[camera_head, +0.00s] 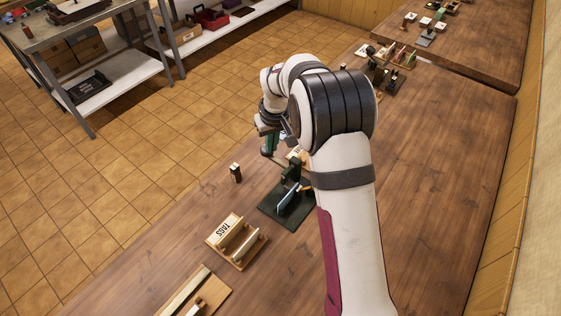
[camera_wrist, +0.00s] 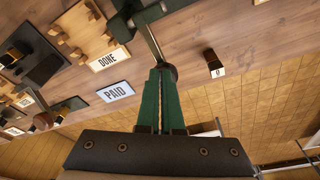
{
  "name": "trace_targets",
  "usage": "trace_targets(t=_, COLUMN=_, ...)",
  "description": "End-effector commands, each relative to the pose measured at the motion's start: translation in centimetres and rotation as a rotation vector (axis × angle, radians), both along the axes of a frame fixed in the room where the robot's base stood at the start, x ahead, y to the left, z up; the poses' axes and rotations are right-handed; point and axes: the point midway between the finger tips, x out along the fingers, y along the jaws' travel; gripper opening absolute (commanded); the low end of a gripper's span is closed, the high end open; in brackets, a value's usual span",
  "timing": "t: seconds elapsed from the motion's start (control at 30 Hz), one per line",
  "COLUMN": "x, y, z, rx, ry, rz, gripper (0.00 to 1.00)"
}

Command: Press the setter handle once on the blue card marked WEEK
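The setter (camera_head: 278,212) is a dark green press with a flat base and an upright post, standing on the table beside my arm. A blue piece (camera_head: 288,195) lies over its base; no WEEK lettering is readable on it. In the wrist view the setter's metal handle rod (camera_wrist: 153,42) ends in a dark round knob (camera_wrist: 170,70). My gripper (camera_wrist: 161,70) has green fingers drawn together, with only a thin line between them. Their tips are right at the knob; whether they touch it I cannot tell. In the head view my arm partly hides the gripper and press.
A wooden holder with a TAGS card (camera_head: 229,228) stands in front of the setter. A small dark-handled stamp (camera_head: 236,173) stands to the left. DONE (camera_wrist: 109,59) and PAID (camera_wrist: 115,92) cards show in the wrist view.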

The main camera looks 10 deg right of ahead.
Motion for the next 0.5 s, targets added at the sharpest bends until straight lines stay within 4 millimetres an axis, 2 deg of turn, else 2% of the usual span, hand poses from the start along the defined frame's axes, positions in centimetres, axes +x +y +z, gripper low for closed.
trace_targets(t=0.5, x=0.1, y=0.0, z=2.2, rx=0.001, ry=-0.002, rz=0.000, gripper=0.00)
